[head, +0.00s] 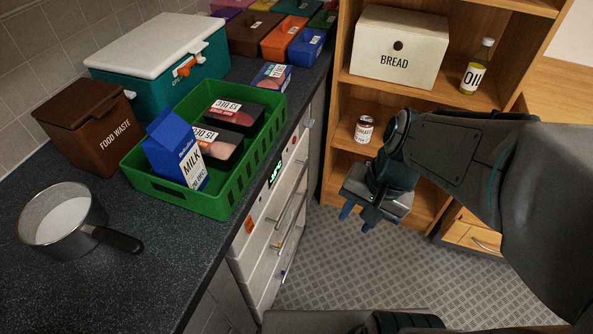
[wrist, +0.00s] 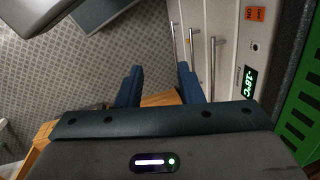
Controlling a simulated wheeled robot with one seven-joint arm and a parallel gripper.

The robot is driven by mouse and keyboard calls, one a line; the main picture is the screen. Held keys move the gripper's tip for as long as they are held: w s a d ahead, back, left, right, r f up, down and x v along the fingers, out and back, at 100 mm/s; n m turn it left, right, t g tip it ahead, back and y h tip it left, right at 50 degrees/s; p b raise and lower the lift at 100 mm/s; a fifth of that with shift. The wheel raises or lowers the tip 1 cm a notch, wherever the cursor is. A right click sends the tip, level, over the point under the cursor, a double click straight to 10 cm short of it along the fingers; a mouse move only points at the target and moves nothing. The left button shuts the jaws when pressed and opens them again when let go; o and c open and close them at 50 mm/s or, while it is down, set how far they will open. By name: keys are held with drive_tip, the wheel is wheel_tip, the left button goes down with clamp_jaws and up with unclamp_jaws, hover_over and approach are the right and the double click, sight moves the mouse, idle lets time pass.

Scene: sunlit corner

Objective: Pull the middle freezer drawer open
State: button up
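The white freezer (head: 262,215) is built in under the dark counter, with a green lit display. Its drawers look shut. The middle drawer's bar handle (head: 280,243) lies between an upper and a lower handle. In the wrist view the middle handle (wrist: 191,45) stands just beyond the right fingertip, between the top handle (wrist: 213,65) and the bottom handle (wrist: 173,40). My gripper (head: 358,214) hangs in front of the freezer, to the right of the handles and apart from them. In the wrist view its two blue fingers (wrist: 160,76) are spread with nothing between them.
The counter (head: 130,275) holds a green crate (head: 215,205) with milk and packs, a saucepan (head: 63,222), a food waste bin (head: 90,125) and a cooler (head: 165,70). A wooden shelf (head: 400,95) stands behind my gripper. The tiled floor before the freezer is clear.

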drive_tip(key=w+a+f+m+g+y+b, duration=0.1)
drive_tip(key=a+f+m+y+b, duration=0.25)
drive_tip(key=f, duration=0.35)
drive_tip(key=a+f+m+g+y+b, duration=0.1)
drive_tip(key=a+f+m+y+b, duration=0.1)
drive_tip(key=f+m+b, duration=0.4)
drive_tip(key=m+t+y+b, duration=0.4)
drive_tip(key=m+t+b, duration=0.95)
drive_tip(key=m, duration=1.55)
approach(294, 218)
drive_tip(key=shift+g, duration=0.45)
drive_tip(key=b+x, duration=0.6)
drive_tip(key=x, duration=0.4)
drive_tip(key=shift+w+d+f, duration=0.1)
drive_tip(key=shift+d, duration=0.1)
